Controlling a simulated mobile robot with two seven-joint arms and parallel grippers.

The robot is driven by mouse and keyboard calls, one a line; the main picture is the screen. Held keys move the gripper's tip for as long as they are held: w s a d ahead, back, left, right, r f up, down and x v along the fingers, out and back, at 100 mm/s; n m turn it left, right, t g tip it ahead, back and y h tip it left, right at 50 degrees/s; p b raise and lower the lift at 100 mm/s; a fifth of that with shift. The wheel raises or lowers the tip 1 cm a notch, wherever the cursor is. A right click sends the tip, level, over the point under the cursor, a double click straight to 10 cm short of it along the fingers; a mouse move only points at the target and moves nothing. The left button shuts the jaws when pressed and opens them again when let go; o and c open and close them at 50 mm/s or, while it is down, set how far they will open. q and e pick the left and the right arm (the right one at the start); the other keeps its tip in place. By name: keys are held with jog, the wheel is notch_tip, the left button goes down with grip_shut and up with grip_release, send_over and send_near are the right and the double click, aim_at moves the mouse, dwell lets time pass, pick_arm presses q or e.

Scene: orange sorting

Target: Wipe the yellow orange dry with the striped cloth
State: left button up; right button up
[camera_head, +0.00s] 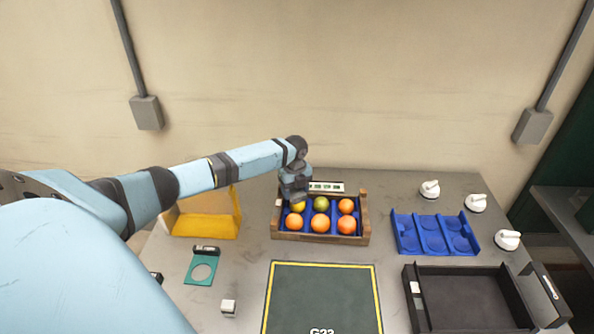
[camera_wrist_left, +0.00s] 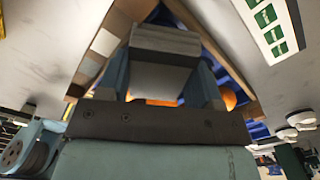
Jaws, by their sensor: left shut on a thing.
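My right gripper is not in view.
A blue tray (camera_head: 434,233), white knobbed items (camera_head: 430,189) and a black tray (camera_head: 468,268) stand right. A dark mat (camera_head: 322,290) is clear.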

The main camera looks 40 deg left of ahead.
pick_arm(q)
jog(key=shift+s+d+p, duration=0.25)
jog(key=shift+d+p, duration=0.15)
jog(key=shift+d, duration=0.25)
jog(key=shift+s+d+p, duration=0.2)
jog(key=shift+d+p, duration=0.15)
jog(key=shift+d, duration=0.3)
jog(key=shift+w+a+f+b, duration=0.1)
jog(key=shift+w+a+b, duration=0.15)
jog(key=shift+a+b, duration=0.3)
jog(key=shift+w+a, duration=0.2)
jog(key=shift+a, duration=0.6)
jog(key=shift+s+d+p, duration=0.25)
jog(key=shift+d+p, duration=0.25)
jog(key=shift+d, duration=0.2)
jog(key=shift+r, duration=3.65)
jog(key=shift+f, duration=0.1)
